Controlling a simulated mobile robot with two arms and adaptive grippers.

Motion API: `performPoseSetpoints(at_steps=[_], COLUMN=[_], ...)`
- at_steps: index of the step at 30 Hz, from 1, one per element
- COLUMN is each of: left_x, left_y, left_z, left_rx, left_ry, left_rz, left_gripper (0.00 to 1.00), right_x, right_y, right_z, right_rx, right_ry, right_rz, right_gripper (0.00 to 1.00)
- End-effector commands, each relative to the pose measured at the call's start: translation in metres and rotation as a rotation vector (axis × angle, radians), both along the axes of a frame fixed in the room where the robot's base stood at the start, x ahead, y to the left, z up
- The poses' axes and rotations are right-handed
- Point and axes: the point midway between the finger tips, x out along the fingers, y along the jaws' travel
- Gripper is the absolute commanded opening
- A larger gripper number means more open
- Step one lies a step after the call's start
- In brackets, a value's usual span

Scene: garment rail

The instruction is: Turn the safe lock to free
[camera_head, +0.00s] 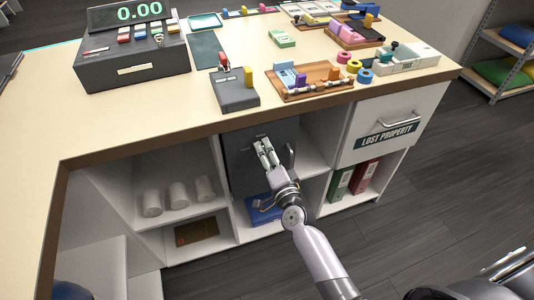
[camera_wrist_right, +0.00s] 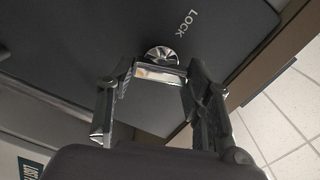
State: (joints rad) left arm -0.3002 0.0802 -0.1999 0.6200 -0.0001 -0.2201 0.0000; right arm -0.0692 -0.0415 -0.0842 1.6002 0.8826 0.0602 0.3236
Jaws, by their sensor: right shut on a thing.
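The safe (camera_head: 240,158) is a dark grey box in the open shelf under the counter. Its door also fills much of the right wrist view (camera_wrist_right: 90,45). A shiny round metal lock (camera_wrist_right: 162,55) with a flat grip bar sits on the door. The white word LOCK (camera_wrist_right: 187,23) is printed beside it; no other word is legible there. My right gripper (camera_head: 264,148) reaches the upper door. In the right wrist view (camera_wrist_right: 160,72) its fingers are shut on the lock's grip bar, one at each end. In the head view the gripper hides the lock. My left gripper is not in view.
A vertical handle (camera_head: 290,157) is on the safe door's right side. The counter (camera_head: 160,114) overhangs above. White rolls (camera_head: 178,193) stand in the left shelf. A lost property drawer (camera_head: 392,122) and binders (camera_head: 352,179) are at the right. The floor there is clear.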

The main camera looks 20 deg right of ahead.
Motion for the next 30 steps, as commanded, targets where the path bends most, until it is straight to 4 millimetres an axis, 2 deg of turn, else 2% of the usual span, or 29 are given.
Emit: performPoseSetpoints(at_steps=[12,30], left_x=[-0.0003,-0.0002], left_y=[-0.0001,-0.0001], left_z=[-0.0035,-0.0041], left_rx=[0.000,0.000], left_ry=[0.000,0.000], left_rz=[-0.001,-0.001], left_gripper=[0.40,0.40], right_x=[0.0000,-0.0001], right_y=[-0.0010,-0.0010], right_z=[-0.0014,-0.0016], right_rx=[0.264,0.337], right_ry=[0.009,0.011], right_rz=[-0.002,-0.002], right_gripper=[0.19,0.19])
